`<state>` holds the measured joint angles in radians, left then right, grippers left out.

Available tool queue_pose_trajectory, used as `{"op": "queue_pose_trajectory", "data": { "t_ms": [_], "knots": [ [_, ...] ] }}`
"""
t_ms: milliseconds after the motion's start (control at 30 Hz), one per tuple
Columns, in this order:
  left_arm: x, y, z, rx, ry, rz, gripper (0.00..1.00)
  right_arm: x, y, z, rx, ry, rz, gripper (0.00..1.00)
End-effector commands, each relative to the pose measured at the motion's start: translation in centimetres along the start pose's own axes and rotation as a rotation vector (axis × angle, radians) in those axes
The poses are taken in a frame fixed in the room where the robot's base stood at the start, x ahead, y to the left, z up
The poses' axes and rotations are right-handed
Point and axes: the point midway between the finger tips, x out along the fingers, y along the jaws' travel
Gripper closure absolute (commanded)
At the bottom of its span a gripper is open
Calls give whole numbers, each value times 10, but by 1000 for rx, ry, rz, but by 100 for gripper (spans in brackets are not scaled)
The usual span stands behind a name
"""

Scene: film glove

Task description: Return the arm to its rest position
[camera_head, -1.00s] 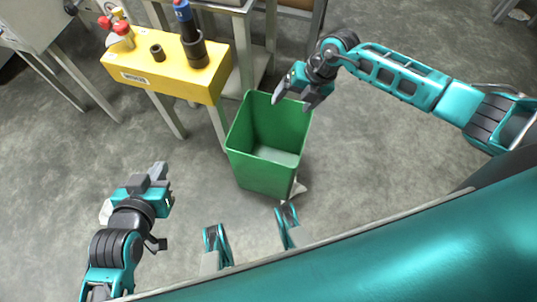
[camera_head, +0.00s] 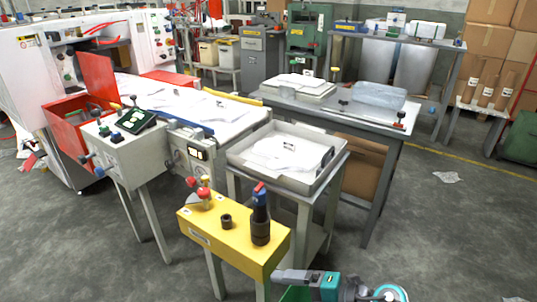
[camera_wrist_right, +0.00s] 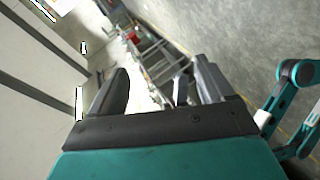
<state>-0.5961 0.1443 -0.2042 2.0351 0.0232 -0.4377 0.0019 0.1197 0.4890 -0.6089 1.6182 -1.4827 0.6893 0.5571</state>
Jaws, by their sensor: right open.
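My right gripper (camera_head: 283,276) shows at the bottom edge of the head view, its grey fingers pointing left and its teal body behind them. Most of the right arm is below the frame. In the right wrist view the two dark fingers of the right gripper (camera_wrist_right: 160,88) stand apart with nothing between them. A sliver of the green bin (camera_head: 294,294) shows just under the gripper at the bottom edge; the rest is cut off. My left gripper is out of both views.
A yellow box (camera_head: 222,238) on a stand is just left of the right gripper. A white tray (camera_head: 325,181) on a small table and a grey workbench (camera_head: 365,124) lie beyond. Open floor (camera_head: 440,235) extends to the right, with a crumpled scrap (camera_head: 447,177) on it.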

Motion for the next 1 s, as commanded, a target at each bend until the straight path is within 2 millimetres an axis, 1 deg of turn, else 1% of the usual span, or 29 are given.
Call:
{"op": "queue_pose_trajectory", "data": {
  "t_ms": [33, 100, 167, 200, 267, 367, 400, 467, 500, 600, 700, 800, 900, 1000],
  "knots": [
    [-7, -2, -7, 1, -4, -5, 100, -3, 23, -13, 91, -23, 122, 19],
    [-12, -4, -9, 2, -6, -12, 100, -12, 45, -16, 218, -78, 279, 19],
    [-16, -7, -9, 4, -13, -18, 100, -23, 59, -14, 335, -140, 397, 19],
    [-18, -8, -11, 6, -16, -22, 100, -33, 65, -11, 418, -188, 466, 19],
    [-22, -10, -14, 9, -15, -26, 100, -48, 67, -5, 550, -268, 555, 19],
    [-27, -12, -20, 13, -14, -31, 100, -77, 56, 5, 781, -413, 663, 19],
    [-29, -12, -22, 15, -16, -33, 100, -89, 47, 8, 877, -473, 692, 19],
    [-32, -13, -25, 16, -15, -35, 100, -105, 29, 8, 1022, -559, 719, 19],
    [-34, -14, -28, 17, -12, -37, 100, -114, 16, 7, 1114, -612, 727, 19],
    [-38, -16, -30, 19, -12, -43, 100, -133, -15, -3, 1316, -719, 721, 19],
    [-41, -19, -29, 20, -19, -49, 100, -144, -39, -15, 1462, -784, 701, 19],
    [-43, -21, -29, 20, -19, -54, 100, -149, -53, -23, 1546, -814, 682, 19],
    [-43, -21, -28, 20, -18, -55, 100, -151, -58, -26, 1578, -824, 676, 19],
    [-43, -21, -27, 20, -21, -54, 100, -151, -59, -26, 1581, -825, 674, 19]
  ]
}}
